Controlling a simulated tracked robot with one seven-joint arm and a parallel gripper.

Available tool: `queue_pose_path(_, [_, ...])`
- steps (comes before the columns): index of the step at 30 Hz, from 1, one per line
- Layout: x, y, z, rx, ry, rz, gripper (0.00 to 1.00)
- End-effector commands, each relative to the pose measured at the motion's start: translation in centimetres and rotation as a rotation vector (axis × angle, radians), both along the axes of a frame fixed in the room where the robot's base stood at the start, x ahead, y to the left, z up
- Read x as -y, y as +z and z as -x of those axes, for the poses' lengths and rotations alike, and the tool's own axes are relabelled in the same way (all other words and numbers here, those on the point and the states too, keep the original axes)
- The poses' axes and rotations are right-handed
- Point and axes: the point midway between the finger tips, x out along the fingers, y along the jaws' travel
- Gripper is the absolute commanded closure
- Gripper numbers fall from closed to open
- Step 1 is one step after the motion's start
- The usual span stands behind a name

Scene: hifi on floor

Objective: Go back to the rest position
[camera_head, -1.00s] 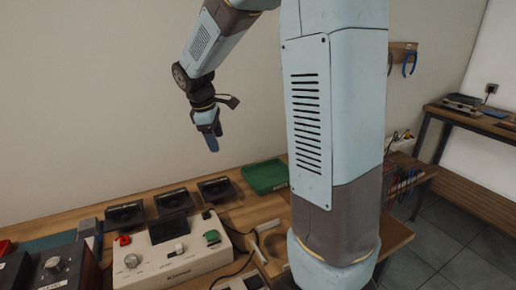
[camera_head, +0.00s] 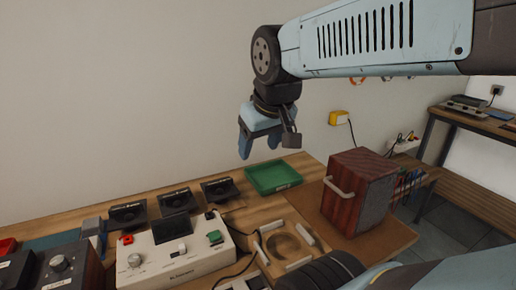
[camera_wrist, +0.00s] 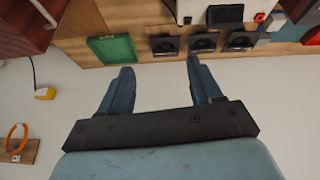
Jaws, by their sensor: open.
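My gripper (camera_head: 260,148) is in the air above the back of the workbench, in front of the wall, with its fingers pointing down. Its two blue fingers are apart and nothing is between them. In the wrist view my gripper (camera_wrist: 158,85) also shows open and empty, with the wall and the bench's back edge beyond the fingers. The green tray (camera_head: 274,176) lies on the bench below and slightly right of the gripper, well apart from it.
A red-brown wooden box with a handle (camera_head: 358,195) stands on the bench at right. A beige control box (camera_head: 176,252) and several black devices (camera_head: 172,200) fill the left. A yellow wall box (camera_head: 339,118) hangs behind. A second bench (camera_head: 474,116) stands far right.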

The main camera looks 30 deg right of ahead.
Motion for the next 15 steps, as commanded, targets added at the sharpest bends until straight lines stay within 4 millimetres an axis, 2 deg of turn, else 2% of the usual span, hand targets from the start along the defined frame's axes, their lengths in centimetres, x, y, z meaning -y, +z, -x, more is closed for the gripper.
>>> queue_pose_path(3, [-0.2,-0.1,1.5,0.027,-0.049,-0.037,0.36])
queue_pose_path(6, [-0.2,-0.3,2.0,0.036,-0.07,-0.053,0.36])
queue_pose_path(15, [-0.2,-0.3,2.2,0.038,-0.078,-0.058,0.36])
